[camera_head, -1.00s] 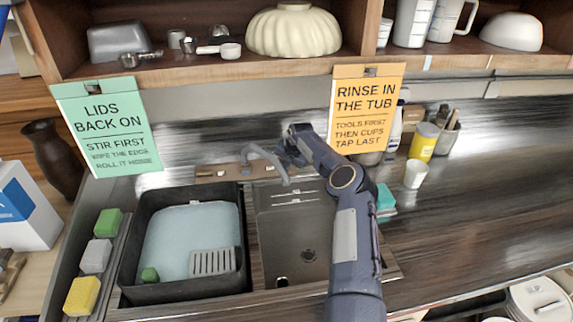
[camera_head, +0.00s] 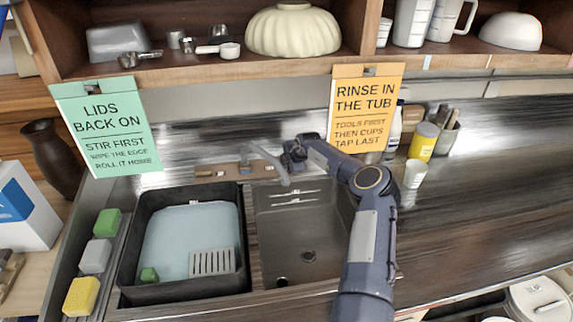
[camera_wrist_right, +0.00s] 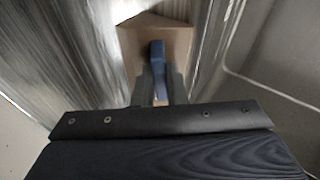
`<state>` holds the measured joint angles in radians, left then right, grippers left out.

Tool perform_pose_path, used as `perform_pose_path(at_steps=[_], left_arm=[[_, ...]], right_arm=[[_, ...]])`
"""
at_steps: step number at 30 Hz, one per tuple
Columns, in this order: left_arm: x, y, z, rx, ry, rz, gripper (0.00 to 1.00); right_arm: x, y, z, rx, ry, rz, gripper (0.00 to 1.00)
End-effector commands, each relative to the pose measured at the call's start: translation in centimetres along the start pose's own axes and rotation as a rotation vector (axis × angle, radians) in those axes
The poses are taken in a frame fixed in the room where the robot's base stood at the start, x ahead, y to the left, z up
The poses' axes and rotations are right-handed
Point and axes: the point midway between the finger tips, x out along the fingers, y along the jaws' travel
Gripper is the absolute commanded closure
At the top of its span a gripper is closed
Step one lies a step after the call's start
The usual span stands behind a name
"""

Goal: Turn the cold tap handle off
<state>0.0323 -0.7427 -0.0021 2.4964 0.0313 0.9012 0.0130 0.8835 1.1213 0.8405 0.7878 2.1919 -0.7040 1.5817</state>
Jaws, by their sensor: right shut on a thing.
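The blue cold tap handle (camera_wrist_right: 157,54) shows in the right wrist view, standing on the tan tap plate (camera_wrist_right: 178,42). My right gripper (camera_wrist_right: 160,85) is shut on it, with the two fingers on either side of the handle's near part. In the head view my right gripper (camera_head: 291,158) is at the right end of the tap plate (camera_head: 232,171), and it hides the handle there. The grey spout (camera_head: 266,158) curves beside it, over the sink. My left gripper is not in view.
The steel sink basin (camera_head: 310,225) lies below the right arm, with a black tub (camera_head: 128,283) to its left. Signs hang from the shelf edge (camera_head: 210,69) above.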

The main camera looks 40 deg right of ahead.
Motion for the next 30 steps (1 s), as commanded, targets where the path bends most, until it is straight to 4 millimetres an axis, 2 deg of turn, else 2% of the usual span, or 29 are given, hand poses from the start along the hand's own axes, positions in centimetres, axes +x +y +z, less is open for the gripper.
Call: perform_pose_path(at_steps=[9,23,24,28,30], left_arm=[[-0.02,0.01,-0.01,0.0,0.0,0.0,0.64],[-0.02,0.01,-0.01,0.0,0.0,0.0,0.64],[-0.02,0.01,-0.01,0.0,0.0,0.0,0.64],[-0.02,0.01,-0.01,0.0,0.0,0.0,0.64],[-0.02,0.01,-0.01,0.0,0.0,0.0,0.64]], right_arm=[[0.03,-0.09,-0.05,0.085,0.0,0.018,1.0],[0.05,-0.09,-0.05,0.096,0.001,0.02,1.0],[0.05,-0.09,-0.05,0.096,0.001,0.02,0.83],[0.04,-0.07,-0.04,0.095,0.0,0.02,0.66],[0.04,-0.06,-0.03,0.095,0.0,0.021,0.66]])
